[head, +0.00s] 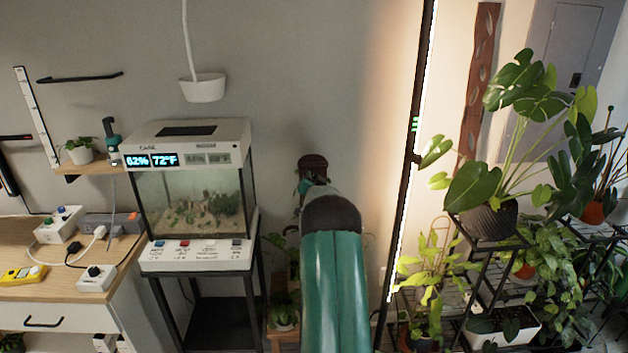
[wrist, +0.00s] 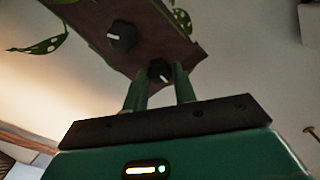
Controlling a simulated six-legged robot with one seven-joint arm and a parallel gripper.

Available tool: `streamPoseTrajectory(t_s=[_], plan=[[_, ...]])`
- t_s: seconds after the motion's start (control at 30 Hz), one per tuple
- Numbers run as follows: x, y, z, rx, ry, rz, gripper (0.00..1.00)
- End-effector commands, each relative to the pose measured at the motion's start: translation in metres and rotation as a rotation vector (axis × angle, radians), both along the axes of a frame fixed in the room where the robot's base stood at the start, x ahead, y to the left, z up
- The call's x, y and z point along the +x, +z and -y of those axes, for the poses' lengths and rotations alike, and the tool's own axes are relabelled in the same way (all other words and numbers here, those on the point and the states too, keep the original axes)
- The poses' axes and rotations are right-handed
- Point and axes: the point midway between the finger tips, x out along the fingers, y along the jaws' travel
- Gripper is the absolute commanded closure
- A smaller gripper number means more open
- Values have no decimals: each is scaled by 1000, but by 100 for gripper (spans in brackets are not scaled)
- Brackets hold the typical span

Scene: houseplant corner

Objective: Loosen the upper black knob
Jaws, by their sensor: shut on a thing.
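In the wrist view a brown board (wrist: 178,30) carries two black round knobs with pale pointer marks. The farther knob (wrist: 122,37) stands free, up and to the left in the picture. The nearer knob (wrist: 159,68) sits between the fingertips of my gripper (wrist: 160,78), which is shut on it. The view is tilted, so I cannot tell from it which knob is the upper one. In the head view my teal arm reaches forward in the middle; the gripper and both knobs cannot be made out there.
A terrarium (head: 195,200) on a stand is left of my arm. A tall light bar (head: 408,170) stands close on the right, with a plant rack (head: 480,262) beyond. A wooden bench (head: 75,282) with small devices is far left. Leaves (wrist: 42,44) hang near the board.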

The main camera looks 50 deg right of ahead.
Motion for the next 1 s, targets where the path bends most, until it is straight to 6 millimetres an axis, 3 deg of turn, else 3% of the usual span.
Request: streamPoseTrajectory(t_s=[0.27,0.3,0.4,0.77,1.0], plan=[[1,1,0,-1,1,1,96],[1,1,0,-1,1,1,65],[1,1,0,-1,1,1,51],[-2,1,-3,0,0,2,51],[-23,1,-26,0,0,0,51]])
